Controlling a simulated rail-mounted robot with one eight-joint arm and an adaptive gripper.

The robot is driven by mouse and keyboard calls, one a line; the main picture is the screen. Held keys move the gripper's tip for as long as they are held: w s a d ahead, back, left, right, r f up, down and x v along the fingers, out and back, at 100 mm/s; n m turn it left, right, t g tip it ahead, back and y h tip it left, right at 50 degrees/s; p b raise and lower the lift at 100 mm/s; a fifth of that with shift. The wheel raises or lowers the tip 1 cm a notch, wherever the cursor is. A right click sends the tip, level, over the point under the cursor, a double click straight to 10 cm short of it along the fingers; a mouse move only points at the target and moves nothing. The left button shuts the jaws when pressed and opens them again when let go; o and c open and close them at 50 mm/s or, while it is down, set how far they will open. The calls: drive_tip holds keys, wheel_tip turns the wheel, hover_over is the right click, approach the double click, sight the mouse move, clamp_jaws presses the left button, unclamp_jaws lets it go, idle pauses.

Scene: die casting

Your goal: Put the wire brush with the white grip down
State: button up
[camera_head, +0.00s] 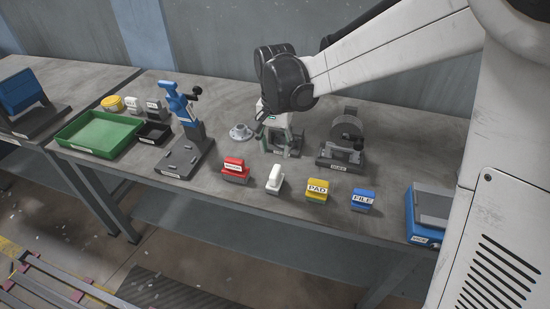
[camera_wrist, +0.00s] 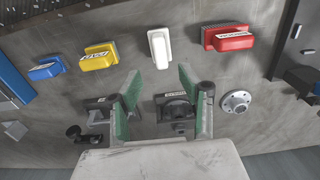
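The wire brush with the white grip (camera_head: 274,178) stands on the table near its front edge, grip up, between a red-topped block and a yellow one. In the wrist view the white grip (camera_wrist: 160,47) shows beyond the fingertips, in line with the space between them. My gripper (camera_wrist: 158,77) is open, with its two green-padded fingers spread and nothing between them. In the head view my gripper (camera_head: 274,128) is over the table behind the brush, partly hidden by my dark wrist. The brush is apart from the fingers.
A red block (camera_head: 236,170), a yellow PAD block (camera_head: 317,190) and a blue FILE block (camera_head: 363,199) line the front. Fixtures stand behind: a dark round one (camera_head: 346,130), a blue clamp (camera_head: 178,105) and a small flange (camera_head: 240,132). A green tray (camera_head: 100,135) lies left.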

drive_tip(key=s+d+r+n+t, duration=0.2)
drive_tip(key=s+d+r+t, duration=0.1)
drive_tip(key=s+d+r, duration=0.7)
drive_tip(key=s+d+n+t, duration=0.1)
drive_tip(key=s+d+t, duration=0.1)
drive_tip(key=s, duration=0.3)
drive_tip(key=s+d+n+t, duration=0.1)
drive_tip(key=s+d+t, duration=0.1)
drive_tip(key=s+d, duration=0.2)
drive_tip(key=shift+s+d+f, duration=0.25)
drive_tip(key=shift+s+d, duration=0.15)
drive_tip(key=shift+s, duration=0.7)
drive_tip(key=shift+o, duration=0.4)
idle(0.5)
